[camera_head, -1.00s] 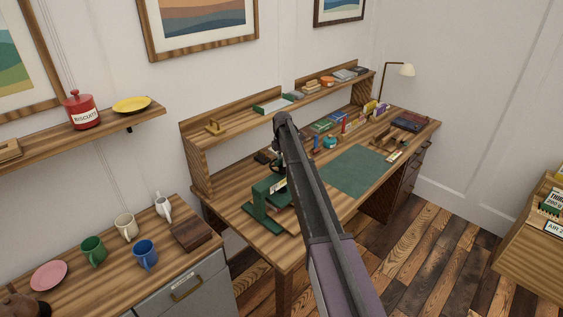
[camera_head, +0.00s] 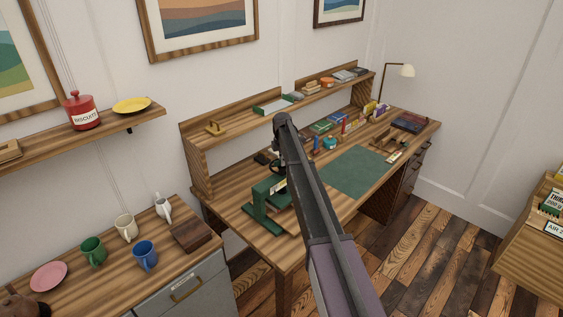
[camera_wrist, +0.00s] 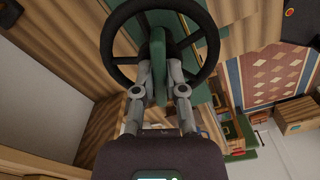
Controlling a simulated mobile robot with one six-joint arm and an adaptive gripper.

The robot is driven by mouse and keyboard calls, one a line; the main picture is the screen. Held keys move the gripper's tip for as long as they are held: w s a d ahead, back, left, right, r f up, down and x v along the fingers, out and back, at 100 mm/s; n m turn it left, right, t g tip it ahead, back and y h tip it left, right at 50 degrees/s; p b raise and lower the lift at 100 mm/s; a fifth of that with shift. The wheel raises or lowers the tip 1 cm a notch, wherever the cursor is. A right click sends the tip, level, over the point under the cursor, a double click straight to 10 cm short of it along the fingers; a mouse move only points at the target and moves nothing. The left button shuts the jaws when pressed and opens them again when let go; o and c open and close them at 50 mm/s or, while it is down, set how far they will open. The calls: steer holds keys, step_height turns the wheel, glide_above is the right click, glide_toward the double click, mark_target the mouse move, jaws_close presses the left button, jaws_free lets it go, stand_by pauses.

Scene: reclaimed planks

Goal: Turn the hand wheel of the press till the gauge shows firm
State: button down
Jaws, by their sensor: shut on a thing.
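The green press (camera_head: 262,205) stands on the near left part of the wooden desk. Its dark hand wheel (camera_head: 277,168) sits at its top and is partly hidden by my arm. In the wrist view the black wheel (camera_wrist: 209,50) shows large, its ring around my fingertips. My gripper (camera_wrist: 158,50) is shut on the wheel near its middle, with a green part showing between the fingers. In the head view my gripper is mostly hidden behind the arm. A small pale patch shows on the press front; I cannot read any gauge.
A green mat (camera_head: 357,171) lies on the desk (camera_head: 232,200) to the right of my arm. Small tools and boxes stand behind it, below a raised shelf (camera_head: 235,122). A lower cabinet with mugs (camera_head: 145,254) is at the left.

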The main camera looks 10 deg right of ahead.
steer(key=m, duration=0.4)
steer(key=shift+s, duration=0.15)
steer(key=m, duration=0.4)
steer(key=shift+m, duration=0.3)
steer(key=m, duration=0.3)
steer(key=shift+s+m, duration=0.1)
steer(key=shift+m, duration=0.2)
steer(key=m, duration=0.4)
steer(key=c, duration=0.7)
jaws_free()
steer(key=shift+w+n, duration=0.2)
steer(key=shift+n, duration=0.1)
